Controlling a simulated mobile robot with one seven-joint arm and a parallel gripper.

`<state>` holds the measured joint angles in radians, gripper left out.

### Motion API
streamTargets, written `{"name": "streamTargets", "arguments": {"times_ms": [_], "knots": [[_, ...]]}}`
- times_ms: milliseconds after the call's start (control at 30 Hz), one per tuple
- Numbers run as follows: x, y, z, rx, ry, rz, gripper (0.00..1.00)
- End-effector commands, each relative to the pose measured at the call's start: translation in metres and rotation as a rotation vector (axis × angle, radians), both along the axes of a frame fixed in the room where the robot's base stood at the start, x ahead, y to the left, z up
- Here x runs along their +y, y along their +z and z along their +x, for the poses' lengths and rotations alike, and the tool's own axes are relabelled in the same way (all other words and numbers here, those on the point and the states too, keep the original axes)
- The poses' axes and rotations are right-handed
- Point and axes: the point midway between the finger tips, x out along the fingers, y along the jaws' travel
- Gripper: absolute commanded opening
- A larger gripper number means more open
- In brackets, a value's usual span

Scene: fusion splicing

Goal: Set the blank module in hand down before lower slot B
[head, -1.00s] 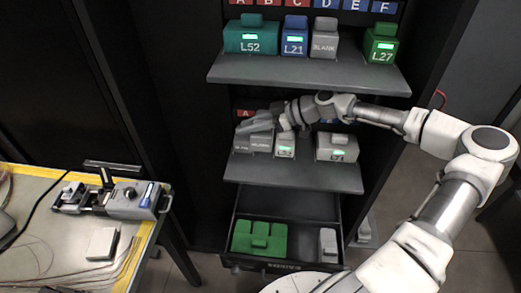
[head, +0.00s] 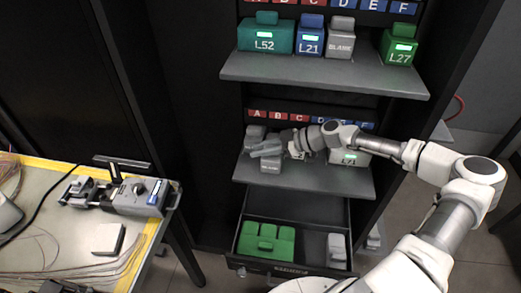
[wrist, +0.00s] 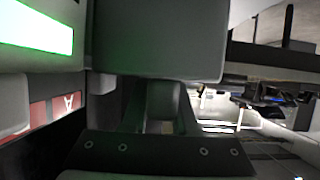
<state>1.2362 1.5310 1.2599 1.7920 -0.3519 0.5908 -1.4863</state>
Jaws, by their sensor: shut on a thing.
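In the head view, my gripper (head: 268,148) reaches in from the right over the lower shelf (head: 330,183). It is shut on a grey blank module (head: 270,167), whose label faces forward, at the shelf's left front, below the A and B labels. I cannot tell whether its base touches the shelf. In the wrist view, the held module (wrist: 158,40) is a dark block filling the top middle, with its handle between my fingers (wrist: 162,108). The lower slot B label (head: 278,115) is red and shows above and behind the module. The slot itself is hidden.
Another grey module (head: 255,132) stands behind, at lower slot A. A module with a green display (head: 350,157) stands right of my wrist. The upper shelf (head: 330,72) is overhead.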

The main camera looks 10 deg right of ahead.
Motion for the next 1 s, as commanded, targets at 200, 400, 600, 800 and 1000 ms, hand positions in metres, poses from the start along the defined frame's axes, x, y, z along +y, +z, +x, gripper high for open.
{"name": "streamTargets", "arguments": {"times_ms": [200,400,600,800,1000], "knots": [[0.0,-0.001,0.0,0.0,0.0,0.0,0.32],[0.0,0.0,0.0,0.0,0.001,0.0,0.57],[0.0,0.0,0.0,0.0,0.001,0.0,0.57],[-0.012,0.007,-0.004,0.0,-0.002,-0.001,0.57],[-0.048,0.026,-0.019,0.0,-0.005,0.0,0.57]]}}
